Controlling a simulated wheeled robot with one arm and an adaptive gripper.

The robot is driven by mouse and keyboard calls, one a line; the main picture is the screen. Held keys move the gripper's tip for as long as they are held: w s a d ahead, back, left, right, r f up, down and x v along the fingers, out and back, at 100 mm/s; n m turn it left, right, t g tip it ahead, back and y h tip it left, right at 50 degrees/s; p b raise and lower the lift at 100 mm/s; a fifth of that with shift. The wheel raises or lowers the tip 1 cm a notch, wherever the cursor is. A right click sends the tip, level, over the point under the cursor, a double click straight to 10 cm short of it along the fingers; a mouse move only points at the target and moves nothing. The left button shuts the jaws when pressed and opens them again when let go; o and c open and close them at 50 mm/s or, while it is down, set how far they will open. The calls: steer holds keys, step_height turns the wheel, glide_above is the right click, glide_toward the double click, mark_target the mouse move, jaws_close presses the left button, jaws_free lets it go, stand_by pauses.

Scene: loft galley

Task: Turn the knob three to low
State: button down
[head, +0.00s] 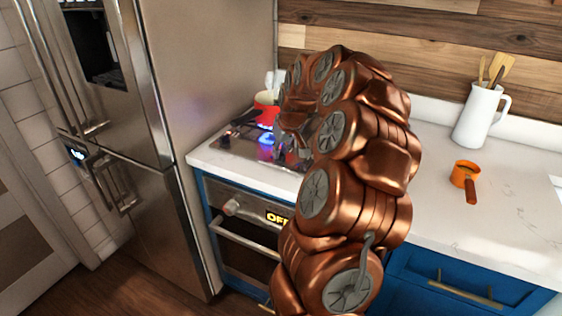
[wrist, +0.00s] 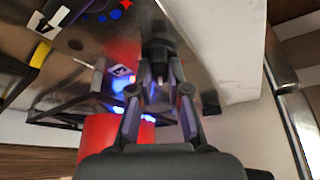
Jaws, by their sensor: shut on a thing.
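In the wrist view my gripper (wrist: 160,80) has its two fingers closed on either side of a dark stovetop knob (wrist: 158,50). Its number cannot be read, and its setting is hidden by the fingers. Part of the steel cooktop (wrist: 85,45) shows around it, with red and blue marks. In the head view my copper arm hides the gripper and the knob, while the left part of the cooktop (head: 235,143) shows with a blue glow at a burner (head: 266,139).
A red pot (head: 266,108) stands at the back of the cooktop; it also shows in the wrist view (wrist: 98,135). The oven (head: 240,245) below reads OFF. A fridge (head: 185,80) stands left.

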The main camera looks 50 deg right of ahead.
steer(key=m+b, duration=0.2)
steer(key=b, duration=0.1)
steer(key=shift+f+h, duration=0.2)
steer(key=shift+h, duration=0.2)
steer(key=shift+w+r+m+g+h+b, duration=0.15)
steer(key=shift+m+g+h+b, duration=0.25)
steer(key=shift+m+b, duration=0.7)
steer(key=shift+a+r, duration=0.1)
steer(key=c, duration=1.1)
jaws_free()
steer(key=v, duration=1.2)
